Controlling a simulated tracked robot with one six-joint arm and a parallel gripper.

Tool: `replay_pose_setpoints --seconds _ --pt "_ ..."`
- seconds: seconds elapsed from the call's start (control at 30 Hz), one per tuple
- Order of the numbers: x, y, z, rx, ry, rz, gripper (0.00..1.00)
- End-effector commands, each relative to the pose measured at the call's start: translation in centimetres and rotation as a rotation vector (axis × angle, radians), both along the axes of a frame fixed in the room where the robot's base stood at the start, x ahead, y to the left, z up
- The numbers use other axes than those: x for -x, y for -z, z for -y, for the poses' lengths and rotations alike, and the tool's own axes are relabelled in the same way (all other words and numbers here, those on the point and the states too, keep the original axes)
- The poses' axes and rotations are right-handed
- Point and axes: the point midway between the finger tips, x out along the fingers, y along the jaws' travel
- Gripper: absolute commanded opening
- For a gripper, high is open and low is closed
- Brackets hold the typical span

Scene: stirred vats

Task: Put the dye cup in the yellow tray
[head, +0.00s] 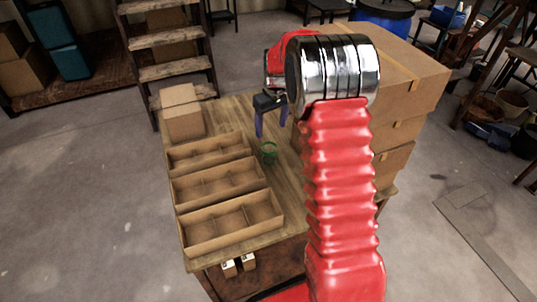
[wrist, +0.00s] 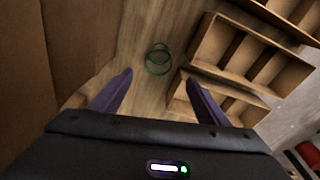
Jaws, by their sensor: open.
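A small green see-through cup (head: 269,152), which looks like the dye cup, stands on the wooden table (head: 235,113). It also shows in the wrist view (wrist: 158,62), just beyond and between the lines of my two purple fingers. My gripper (head: 270,131) is open, pointing down above the table on the far side of the cup. In the wrist view my gripper (wrist: 159,77) has nothing between its fingers. The cup's contents are not clear. I see no tray that is plainly yellow.
Brown divided boxes fill the table's left side: a far one (head: 208,152), a middle one (head: 218,181) and a near one (head: 230,222). Small stacked cartons (head: 183,121) stand at the far left corner. Large stacked cartons (head: 410,75) stand on the right, behind my arm.

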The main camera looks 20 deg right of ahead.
Motion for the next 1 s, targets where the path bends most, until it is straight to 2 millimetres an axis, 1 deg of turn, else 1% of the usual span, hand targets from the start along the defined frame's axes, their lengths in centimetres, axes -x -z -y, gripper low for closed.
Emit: replay_pose_setpoints --seconds 0.2,0.33,0.47,0.8,0.9,1.0 --pt "0.0 0.0 0.0 0.000 0.000 0.000 0.69" --pt "0.0 0.7 0.0 -0.001 0.000 -0.001 0.69" --pt "-0.2 2.2 -0.1 0.000 0.000 -0.003 0.69" --pt "-0.8 7.3 -0.2 -0.001 0.001 -0.001 0.69" --pt "-0.9 8.2 -0.2 -0.001 0.001 -0.001 0.69" --pt "-1.0 8.5 -0.2 0.000 0.001 0.001 0.69"
